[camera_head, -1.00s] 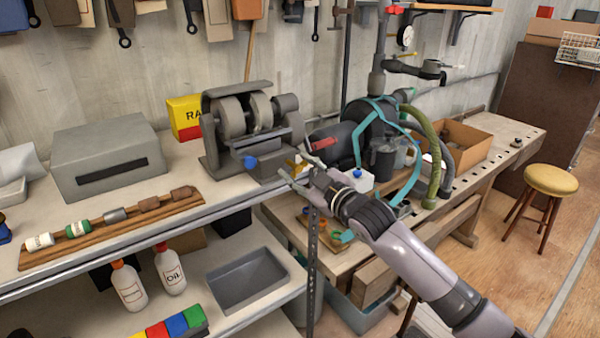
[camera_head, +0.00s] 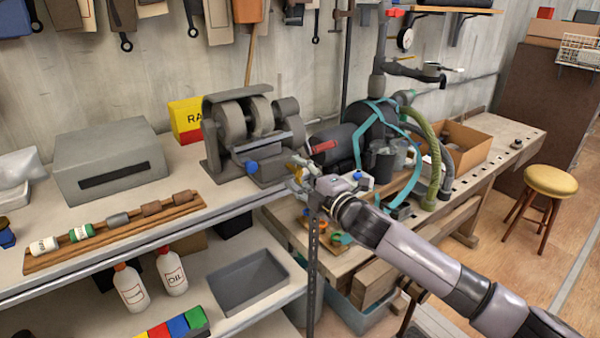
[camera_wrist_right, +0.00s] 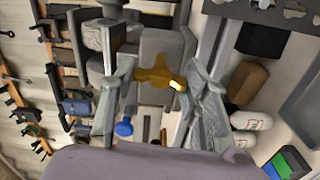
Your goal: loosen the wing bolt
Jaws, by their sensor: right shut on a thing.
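The wing bolt (camera_head: 297,166) is a small yellow piece at the right end of the grey bench grinder (camera_head: 232,126). In the right wrist view the yellow wing bolt (camera_wrist_right: 160,78) shows clearly between the two fingers, its wings spread across the gap. My right gripper (camera_head: 299,177) reaches in from the lower right and is shut on the wing bolt; it also shows in the wrist view (camera_wrist_right: 160,88). In the head view the fingers partly hide the bolt. My left gripper is not in view.
A blue knob (camera_head: 251,166) sits on the grinder's front near the bolt. A wooden rack (camera_head: 120,232) of cylinders lies left on the shelf. Right stands a workbench with hoses (camera_head: 433,160) and a cardboard box (camera_head: 465,145). A stool (camera_head: 550,181) stands far right.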

